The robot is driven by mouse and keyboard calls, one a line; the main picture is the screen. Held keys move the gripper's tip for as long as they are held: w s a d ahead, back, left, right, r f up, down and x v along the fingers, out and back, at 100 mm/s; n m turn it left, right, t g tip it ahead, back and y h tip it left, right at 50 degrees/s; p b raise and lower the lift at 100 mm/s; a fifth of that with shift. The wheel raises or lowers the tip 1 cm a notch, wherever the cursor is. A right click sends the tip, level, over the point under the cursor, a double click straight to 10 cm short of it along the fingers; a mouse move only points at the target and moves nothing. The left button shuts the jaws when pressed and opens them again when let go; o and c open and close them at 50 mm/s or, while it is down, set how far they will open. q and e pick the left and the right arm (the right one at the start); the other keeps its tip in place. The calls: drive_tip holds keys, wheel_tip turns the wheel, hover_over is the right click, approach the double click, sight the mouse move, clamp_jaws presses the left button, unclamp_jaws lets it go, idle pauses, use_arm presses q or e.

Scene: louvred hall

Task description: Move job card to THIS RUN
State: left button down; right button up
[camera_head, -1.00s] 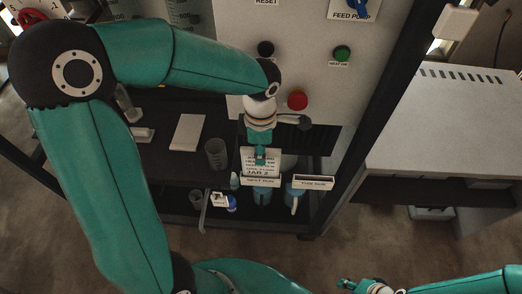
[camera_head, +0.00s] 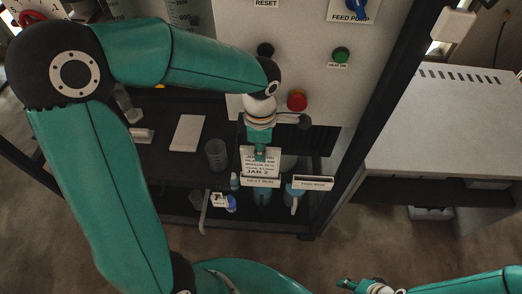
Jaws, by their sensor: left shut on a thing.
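The white job card (camera_head: 260,167) carries black print, with "JAR 2" as its largest line. My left gripper (camera_head: 260,155) reaches down from above and is shut on the card's top part, hiding some of the print. The card stands upright at the NEXT RUN holder (camera_head: 260,183); I cannot tell whether its lower edge is still inside. The THIS RUN holder (camera_head: 312,183) is to the right, on the same shelf front, with a dark slot and no card showing. My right gripper (camera_head: 346,284) is low in the view, far from the card; its jaws are too small to read.
A grey beaker (camera_head: 216,154) and a white flat block (camera_head: 187,133) stand on the dark shelf left of the card. A panel with a red button (camera_head: 297,100) and a green button (camera_head: 341,54) rises behind. A dark frame post (camera_head: 352,170) stands right of THIS RUN.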

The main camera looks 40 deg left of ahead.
use_arm(q)
drive_tip(key=shift+r+p, duration=3)
drive_tip(key=shift+r, duration=1.65)
